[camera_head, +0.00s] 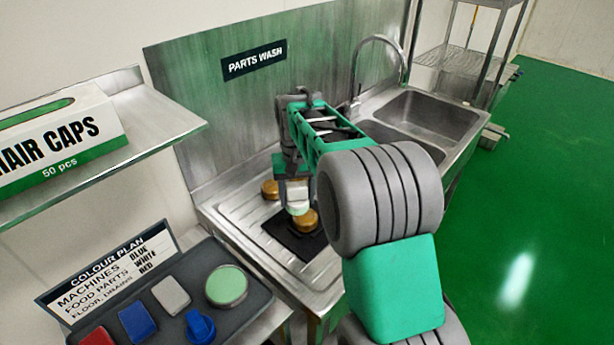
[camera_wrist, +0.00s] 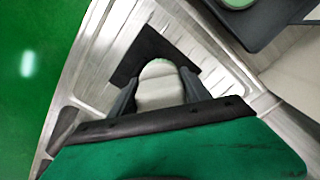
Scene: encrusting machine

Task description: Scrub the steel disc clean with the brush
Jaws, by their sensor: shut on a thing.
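My gripper (camera_head: 295,185) is shut on a pale, whitish block, which I take to be the brush (camera_head: 298,209). In the wrist view the brush (camera_wrist: 160,82) sits between the two dark fingers and shows a rounded far end. A brownish-gold disc (camera_head: 306,221) lies on a black mat (camera_head: 284,239) on the steel drainboard, right below and beside the brush. I cannot tell whether they touch. A second brownish-gold round piece (camera_head: 270,189) lies behind, to the left, partly hidden by my gripper. In the wrist view the disc is hidden behind the brush.
A dark tray (camera_head: 255,299) at the front left holds red, blue and grey blocks, a blue knobbed piece and a pale green round (camera_head: 227,285). A colour plan sign (camera_head: 108,273) stands behind it. A sink (camera_head: 432,115) with a tap is right. A shelf (camera_head: 150,112) overhangs left.

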